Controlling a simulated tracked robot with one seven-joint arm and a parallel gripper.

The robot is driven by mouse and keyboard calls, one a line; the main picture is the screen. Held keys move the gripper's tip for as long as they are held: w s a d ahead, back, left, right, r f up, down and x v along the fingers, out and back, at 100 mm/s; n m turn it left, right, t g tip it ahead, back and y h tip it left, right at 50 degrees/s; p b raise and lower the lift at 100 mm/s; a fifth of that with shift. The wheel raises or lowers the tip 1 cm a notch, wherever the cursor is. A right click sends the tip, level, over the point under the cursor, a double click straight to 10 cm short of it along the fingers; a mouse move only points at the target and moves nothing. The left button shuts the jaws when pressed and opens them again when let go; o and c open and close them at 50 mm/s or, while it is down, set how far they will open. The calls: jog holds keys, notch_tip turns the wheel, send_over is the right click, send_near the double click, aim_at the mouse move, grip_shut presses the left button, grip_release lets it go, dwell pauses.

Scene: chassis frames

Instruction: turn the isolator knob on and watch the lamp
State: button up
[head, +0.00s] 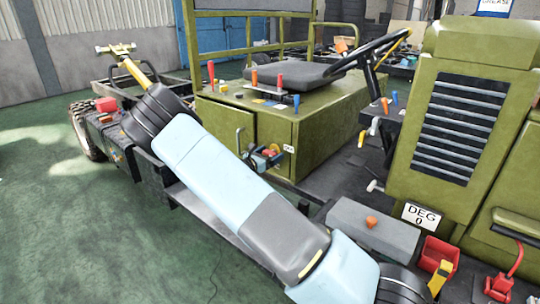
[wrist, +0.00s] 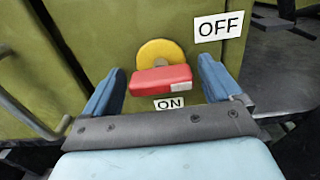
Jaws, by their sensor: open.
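The isolator knob (wrist: 160,76) is a red bar on a round yellow disc, mounted on an olive panel in the wrist view. The bar lies nearly level, with a white patch at its right end. An OFF label (wrist: 221,26) is above right of it and an ON label (wrist: 169,104) just below it. My gripper (wrist: 161,70) is open, with one blue finger on each side of the bar and a gap visible at both sides. In the head view my gripper (head: 266,160) is at the olive cabinet's front. I cannot make out which thing is the lamp.
The olive cabinet (head: 221,127) has a grey handle (head: 240,141) left of the knob. Levers (head: 280,82), a seat (head: 288,75) and a steering wheel (head: 369,51) are above. A grey box (head: 385,240) with an orange top piece (head: 371,221) and a DEG 0 sign (head: 420,215) are right.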

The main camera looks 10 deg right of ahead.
jog(key=shift+c, duration=0.2)
jog(key=c, duration=1)
